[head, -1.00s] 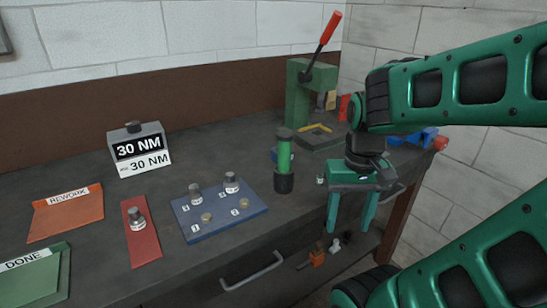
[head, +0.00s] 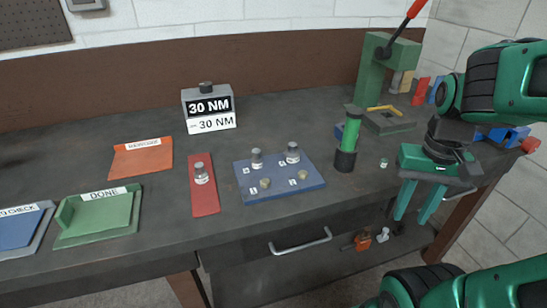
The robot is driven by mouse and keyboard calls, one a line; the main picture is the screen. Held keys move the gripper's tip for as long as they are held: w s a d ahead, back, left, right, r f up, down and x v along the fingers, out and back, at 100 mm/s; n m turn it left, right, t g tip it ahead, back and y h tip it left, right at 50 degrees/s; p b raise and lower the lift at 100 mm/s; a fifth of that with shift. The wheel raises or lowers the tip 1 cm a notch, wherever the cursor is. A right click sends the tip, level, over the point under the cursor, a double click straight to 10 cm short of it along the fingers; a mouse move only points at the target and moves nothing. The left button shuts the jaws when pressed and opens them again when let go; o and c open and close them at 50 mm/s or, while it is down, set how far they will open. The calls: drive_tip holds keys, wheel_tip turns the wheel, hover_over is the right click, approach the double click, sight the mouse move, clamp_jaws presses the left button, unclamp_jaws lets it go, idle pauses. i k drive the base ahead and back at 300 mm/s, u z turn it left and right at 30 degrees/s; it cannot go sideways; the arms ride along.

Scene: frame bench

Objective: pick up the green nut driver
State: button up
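The green nut driver (head: 352,132) stands upright on the bench, with a black base and a dark cap. It is just right of the blue numbered plate. My gripper (head: 417,214) is to the right of the nut driver, at the bench's front edge, pointing down. Its two green fingers are apart with nothing seen between them. A gap separates it from the nut driver.
The blue plate (head: 315,184) holds several studs, two with capped sockets. A red strip (head: 206,204), orange tray (head: 130,162), green DONE tray (head: 88,229) and 30 NM display (head: 223,105) lie left. A green press (head: 372,82) stands behind the nut driver.

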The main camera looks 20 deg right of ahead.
sight(354, 115)
drive_tip(key=z, duration=0.35)
drive_tip(key=k, duration=1.25)
drive_tip(key=u, duration=0.45)
drive_tip(key=i, duration=1)
drive_tip(key=k, duration=0.65)
drive_tip(key=z, duration=0.05)
